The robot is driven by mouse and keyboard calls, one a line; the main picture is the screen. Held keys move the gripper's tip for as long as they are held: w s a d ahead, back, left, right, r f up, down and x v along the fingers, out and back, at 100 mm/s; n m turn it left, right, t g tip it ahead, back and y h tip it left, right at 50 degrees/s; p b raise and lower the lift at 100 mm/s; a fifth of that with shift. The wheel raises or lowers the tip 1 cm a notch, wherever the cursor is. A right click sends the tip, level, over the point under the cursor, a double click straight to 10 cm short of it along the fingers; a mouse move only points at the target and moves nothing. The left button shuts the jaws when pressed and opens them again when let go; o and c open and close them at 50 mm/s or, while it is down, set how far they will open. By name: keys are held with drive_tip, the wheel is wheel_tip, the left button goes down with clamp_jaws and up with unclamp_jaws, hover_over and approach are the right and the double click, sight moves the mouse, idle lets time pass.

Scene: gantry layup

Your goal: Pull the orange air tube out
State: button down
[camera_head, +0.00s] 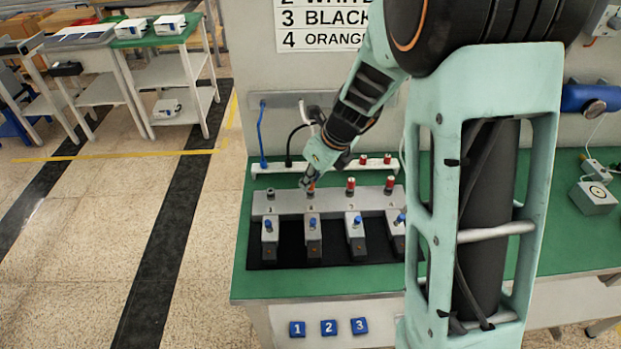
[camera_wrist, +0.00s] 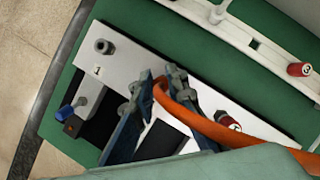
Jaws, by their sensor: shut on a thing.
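The orange air tube (camera_wrist: 207,124) curves across the wrist view, and one end runs down between my fingers. My gripper (camera_wrist: 155,97) is shut on the tube near that end. In the head view my gripper (camera_head: 308,183) is low over the second position from the left on the grey manifold block (camera_head: 330,203), with a little orange showing. The block also shows in the wrist view (camera_wrist: 130,58), with a bare port (camera_wrist: 103,46) by the label 1. My fingers hide the tube's tip, so I cannot tell whether it sits in the port.
Red-topped fittings (camera_head: 350,186) stand on the block to the right. Blue-handled valves (camera_head: 269,226) line its front. Behind it is a white rail (camera_head: 272,168) where a blue tube (camera_head: 262,137) and a black tube hang. A panel with a colour list (camera_head: 318,25) stands behind.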

drive_tip(key=shift+r, duration=0.25)
drive_tip(key=shift+r+p, duration=0.35)
drive_tip(key=shift+p, duration=0.15)
drive_tip(key=shift+r+p, duration=0.95)
drive_tip(key=shift+p, duration=0.05)
drive_tip(key=shift+r+p, duration=1.75)
drive_tip(key=shift+p, duration=0.2)
